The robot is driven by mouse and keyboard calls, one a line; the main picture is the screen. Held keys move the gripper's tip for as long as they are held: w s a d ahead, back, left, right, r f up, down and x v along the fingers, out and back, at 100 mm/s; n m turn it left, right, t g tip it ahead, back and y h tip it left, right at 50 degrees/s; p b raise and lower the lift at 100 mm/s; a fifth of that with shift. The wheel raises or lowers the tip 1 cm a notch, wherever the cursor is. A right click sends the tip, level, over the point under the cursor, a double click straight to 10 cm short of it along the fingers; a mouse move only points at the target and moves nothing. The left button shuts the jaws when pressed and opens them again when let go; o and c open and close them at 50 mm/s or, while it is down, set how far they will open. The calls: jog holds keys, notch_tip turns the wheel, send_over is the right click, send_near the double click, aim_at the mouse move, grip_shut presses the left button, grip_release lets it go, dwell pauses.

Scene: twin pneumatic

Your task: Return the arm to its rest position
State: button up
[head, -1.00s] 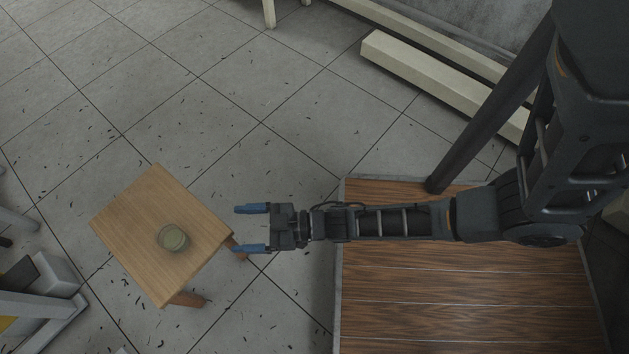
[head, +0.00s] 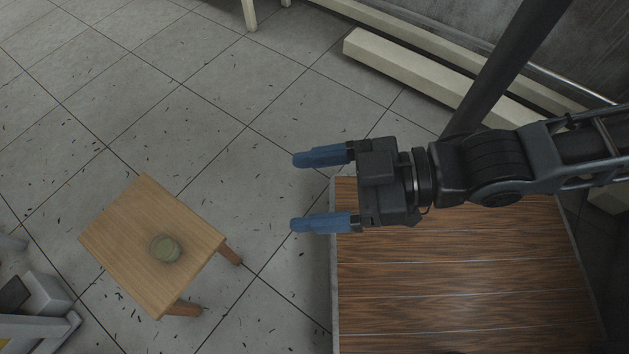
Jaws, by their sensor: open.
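My gripper (head: 294,192) is in the middle of the head view, pointing left. Its two blue fingers are spread wide apart with nothing between them. My arm reaches in from the right edge, above a wood-plank surface. The gripper is to the right of a small wooden stool-like table (head: 122,235) and clear of it. A small greenish round jar or bowl (head: 165,248) stands on that table.
The wood-plank surface (head: 450,290) with a grey edge lies below my arm. Pale beams (head: 430,80) lie on the floor at the upper right, near a dark slanted post (head: 505,70). Grey machinery (head: 35,310) is at the lower left. The tiled floor (head: 190,110) is open, with scattered dark flecks.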

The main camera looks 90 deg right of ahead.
notch_tip(320, 180, up, 28)
jog(key=p, duration=2.7)
jog(key=shift+f+p, duration=0.2)
jog(key=shift+p, duration=0.2)
